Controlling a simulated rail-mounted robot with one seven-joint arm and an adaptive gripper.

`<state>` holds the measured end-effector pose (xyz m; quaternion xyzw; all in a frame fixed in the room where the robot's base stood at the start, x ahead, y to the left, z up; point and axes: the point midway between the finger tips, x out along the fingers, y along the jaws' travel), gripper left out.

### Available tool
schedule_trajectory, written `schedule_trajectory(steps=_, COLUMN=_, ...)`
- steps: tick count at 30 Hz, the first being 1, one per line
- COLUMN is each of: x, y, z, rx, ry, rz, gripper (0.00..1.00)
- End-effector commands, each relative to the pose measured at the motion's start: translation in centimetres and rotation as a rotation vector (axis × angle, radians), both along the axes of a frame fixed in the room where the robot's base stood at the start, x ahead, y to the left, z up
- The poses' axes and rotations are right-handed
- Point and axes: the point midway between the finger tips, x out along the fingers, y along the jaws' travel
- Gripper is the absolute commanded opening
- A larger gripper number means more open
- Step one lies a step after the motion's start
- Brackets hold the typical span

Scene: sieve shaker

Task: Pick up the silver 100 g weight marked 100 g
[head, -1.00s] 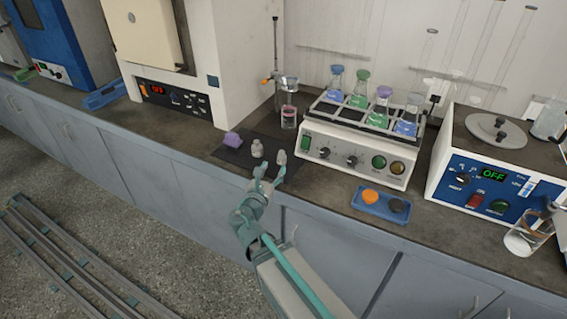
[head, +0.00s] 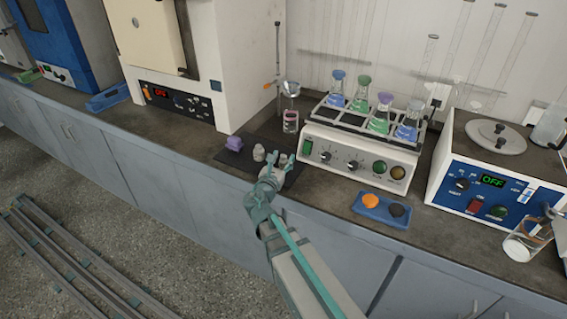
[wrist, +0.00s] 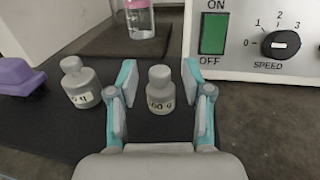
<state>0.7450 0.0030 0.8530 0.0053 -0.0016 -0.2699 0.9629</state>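The silver weight (wrist: 160,92) stands upright on a dark mat. Its label reads about "00 g", with the front digit hard to make out. My gripper (wrist: 158,95) is open, with one teal finger on each side of this weight and gaps visible on both sides. In the head view my gripper (head: 280,163) is at the mat's right part, and its fingers partly hide the weight (head: 282,159). A second, larger-looking silver weight (wrist: 82,86) stands to the left, outside the left finger; its label ends in "0 g". It also shows in the head view (head: 259,153).
A purple object (wrist: 18,78) lies left on the mat (head: 232,158). The shaker with flasks (head: 360,152) stands close behind and right. A blue tray (head: 381,222) with orange and dark items lies right.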

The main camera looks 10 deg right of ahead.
Motion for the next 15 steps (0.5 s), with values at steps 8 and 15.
schedule_trajectory(steps=8, x=-0.01, y=0.02, z=-0.01, rx=0.0, ry=0.0, rz=0.0, gripper=0.0)
schedule_trajectory(steps=15, x=-0.02, y=0.02, z=0.01, rx=0.0, ry=0.0, rz=0.0, gripper=0.0)
